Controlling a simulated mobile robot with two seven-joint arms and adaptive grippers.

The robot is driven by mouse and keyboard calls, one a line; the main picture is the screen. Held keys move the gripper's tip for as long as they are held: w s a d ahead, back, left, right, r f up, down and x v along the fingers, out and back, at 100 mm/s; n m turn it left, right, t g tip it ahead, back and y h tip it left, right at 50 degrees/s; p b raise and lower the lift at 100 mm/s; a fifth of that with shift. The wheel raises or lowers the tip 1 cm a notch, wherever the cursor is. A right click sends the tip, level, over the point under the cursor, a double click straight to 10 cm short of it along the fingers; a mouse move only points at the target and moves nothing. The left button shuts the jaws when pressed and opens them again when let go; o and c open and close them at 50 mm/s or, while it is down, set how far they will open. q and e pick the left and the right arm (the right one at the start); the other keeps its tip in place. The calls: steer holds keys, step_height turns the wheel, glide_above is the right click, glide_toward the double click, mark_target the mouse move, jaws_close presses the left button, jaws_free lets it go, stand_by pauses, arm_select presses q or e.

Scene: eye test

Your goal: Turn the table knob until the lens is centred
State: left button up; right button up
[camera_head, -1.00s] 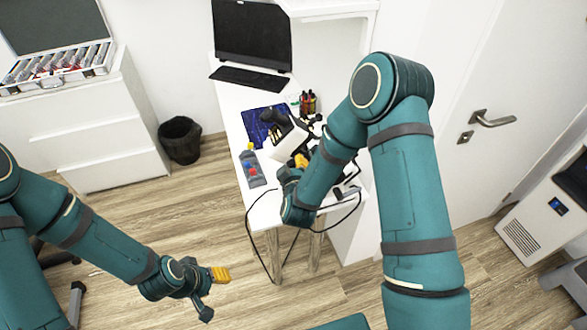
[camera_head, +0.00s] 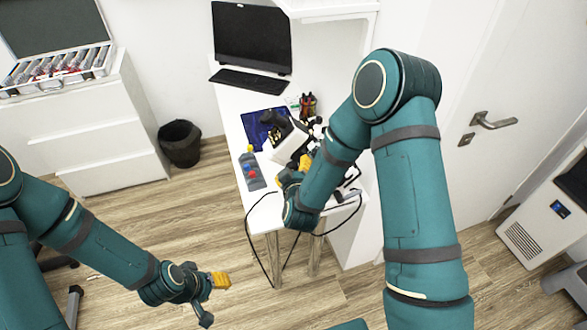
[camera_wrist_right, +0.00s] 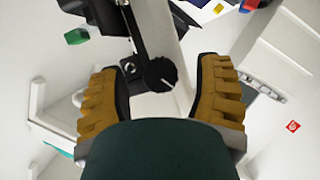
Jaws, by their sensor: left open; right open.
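A black round knob (camera_wrist_right: 160,73) with a white mark shows in the right wrist view, beside a black bar on a pale instrument part. My right gripper (camera_wrist_right: 160,90) is open, with one yellow finger on each side of the knob and a gap to both. In the head view my right gripper (camera_head: 296,167) is at the black and white instrument (camera_head: 286,143) on the white table (camera_head: 233,100), and my forearm hides part of it. I cannot make out the lens or whether it is centred. My left gripper (camera_head: 220,281) is open and empty above the floor.
A black bin (camera_head: 180,145) stands left on clear floor.

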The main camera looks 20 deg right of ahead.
steer(key=v, duration=0.6)
steer(key=shift+s, duration=0.3)
steer(key=shift+r, duration=0.1)
steer(key=s+a+f+m+g+y+b, duration=0.2)
steer(key=s+f+m+g+y+b, duration=0.1)
steer(key=s+f+g, duration=0.3)
steer(key=s+a+f+m+g+y+b, duration=0.2)
steer(key=s+f+g, duration=0.4)
steer(key=s+f, duration=0.4)
step_height(320, 180, down, 5)
steer(key=shift+a+r+m+y+b, duration=0.15)
steer(key=shift+a+m+y+b, duration=0.25)
steer(key=shift+a+m+y, duration=0.45)
steer(key=shift+d, duration=0.1)
stand_by(0.9)
